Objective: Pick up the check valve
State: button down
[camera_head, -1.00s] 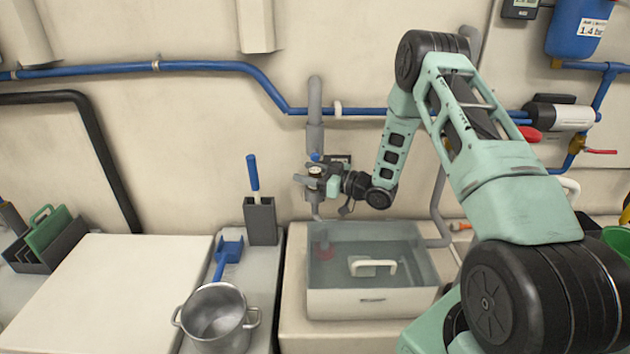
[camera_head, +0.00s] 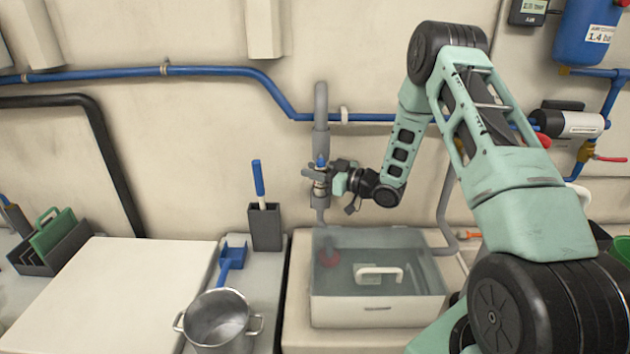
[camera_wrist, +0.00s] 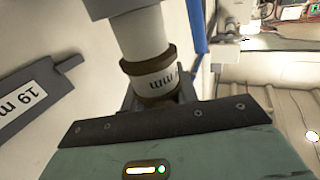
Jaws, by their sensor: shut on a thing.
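My gripper (camera_head: 319,178) is at the grey vertical pipe (camera_head: 321,105) on the back wall, above the clear-lidded bin. It is shut on the check valve, which shows in the wrist view as a pale cylinder (camera_wrist: 143,35) with brown bands and a printed label, partly upside down. The valve's lower end is hidden behind the gripper's dark edge (camera_wrist: 160,122). In the head view the valve is small and mostly covered by the fingers, with a blue part (camera_head: 320,160) showing above them. I cannot tell whether it is still joined to the pipe.
The clear-lidded bin (camera_head: 365,313) with a white handle stands below. A steel pot (camera_head: 218,318), a blue scoop (camera_head: 232,258) and a grey holder (camera_head: 265,228) with a blue-handled tool are to the left. A blue pipe (camera_head: 210,71) runs along the wall. A flat white lid (camera_head: 110,290) is clear.

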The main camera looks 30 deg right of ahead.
jog(key=b+v, duration=0.4)
jog(key=v, duration=1.4)
jog(key=shift+r, duration=0.45)
jog(key=s+a+b, duration=0.1)
jog(key=s+a, duration=0.4)
jog(key=s, duration=0.2)
jog(key=shift+s, duration=0.2)
dwell(0.8)
